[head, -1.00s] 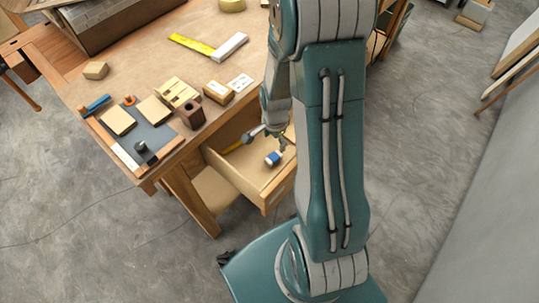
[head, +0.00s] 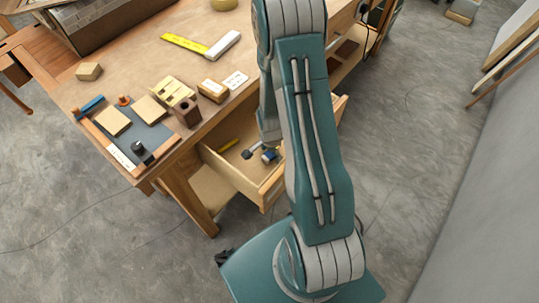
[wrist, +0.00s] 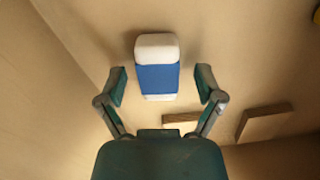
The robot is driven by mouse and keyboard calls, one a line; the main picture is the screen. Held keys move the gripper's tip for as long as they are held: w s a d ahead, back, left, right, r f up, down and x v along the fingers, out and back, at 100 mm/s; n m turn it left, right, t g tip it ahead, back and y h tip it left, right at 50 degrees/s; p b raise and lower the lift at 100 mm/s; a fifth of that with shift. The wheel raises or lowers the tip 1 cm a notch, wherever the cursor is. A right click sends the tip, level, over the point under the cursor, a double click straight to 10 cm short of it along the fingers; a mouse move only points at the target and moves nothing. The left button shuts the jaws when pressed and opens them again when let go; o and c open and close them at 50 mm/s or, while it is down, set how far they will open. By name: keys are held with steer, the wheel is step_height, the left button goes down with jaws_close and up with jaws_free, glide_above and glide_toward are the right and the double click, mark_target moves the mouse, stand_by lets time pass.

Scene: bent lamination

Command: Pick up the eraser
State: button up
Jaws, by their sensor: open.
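The eraser (wrist: 157,77), a white block with a blue sleeve, lies inside the open wooden drawer (head: 246,186). In the head view the eraser (head: 270,156) is small and partly covered by my arm. In the wrist view my gripper (wrist: 161,84) is open, with one finger to the left and one to the right of the eraser. Gaps show on both sides, and the fingers do not appear to touch it. In the head view my gripper (head: 258,153) is low inside the drawer, partly hidden by my arm.
A yellow item (head: 228,146) lies in the drawer's left part. Brown strips (wrist: 262,117) show beyond the right finger. The workbench (head: 140,66) above holds wooden blocks, a blue-grey mat (head: 140,132) and a yellow-and-white square (head: 187,44). Drawer walls surround my gripper.

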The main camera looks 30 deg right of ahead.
steer(key=shift+d, duration=0.1)
jaws_close()
step_height(320, 180, up, 10)
stand_by(0.7)
steer(key=c, duration=0.7)
jaws_free()
steer(key=c, duration=0.4)
